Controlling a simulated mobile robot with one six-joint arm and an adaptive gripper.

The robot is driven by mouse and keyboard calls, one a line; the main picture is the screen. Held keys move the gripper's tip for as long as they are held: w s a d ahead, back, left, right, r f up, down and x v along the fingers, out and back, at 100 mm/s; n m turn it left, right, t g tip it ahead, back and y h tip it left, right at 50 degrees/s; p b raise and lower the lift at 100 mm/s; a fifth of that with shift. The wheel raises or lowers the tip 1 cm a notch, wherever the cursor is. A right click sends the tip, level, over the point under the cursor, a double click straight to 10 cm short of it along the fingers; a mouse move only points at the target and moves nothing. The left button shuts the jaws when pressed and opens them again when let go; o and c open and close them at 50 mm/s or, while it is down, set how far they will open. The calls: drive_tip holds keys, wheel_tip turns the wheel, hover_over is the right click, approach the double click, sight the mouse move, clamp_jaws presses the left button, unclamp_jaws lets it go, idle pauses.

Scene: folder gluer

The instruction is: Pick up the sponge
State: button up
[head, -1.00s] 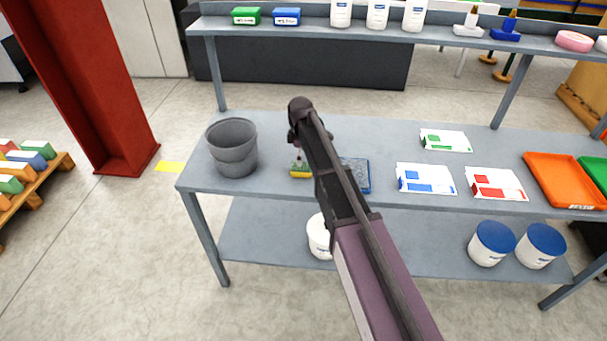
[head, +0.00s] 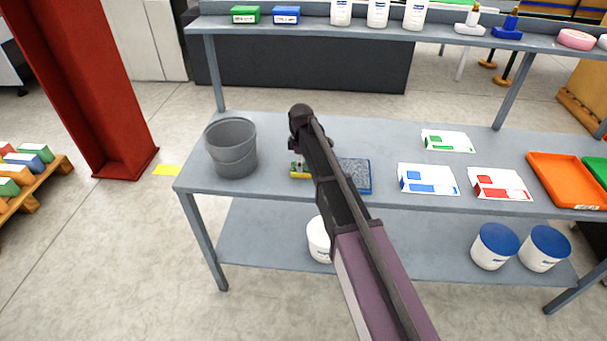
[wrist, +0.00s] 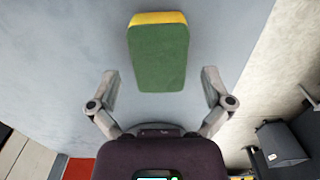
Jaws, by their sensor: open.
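The sponge (wrist: 158,55) is green on top with a yellow edge and lies on the grey table. In the wrist view it sits ahead of and between the fingers of my gripper (wrist: 160,88). The jaws are spread wider than the sponge and do not touch it. In the head view the sponge (head: 299,170) shows partly, with my gripper (head: 299,158) just above it and my arm covering part of the area.
A grey bucket (head: 231,150) stands left of the sponge on the table (head: 270,130). A blue pad (head: 356,176) lies to the right, partly behind my arm. White boxes (head: 428,180) and an orange tray (head: 565,182) are farther right. A shelf (head: 430,40) runs above the back.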

drive_tip(key=shift+f+b, duration=1.05)
drive_tip(key=shift+f, duration=0.25)
drive_tip(key=c, duration=0.6)
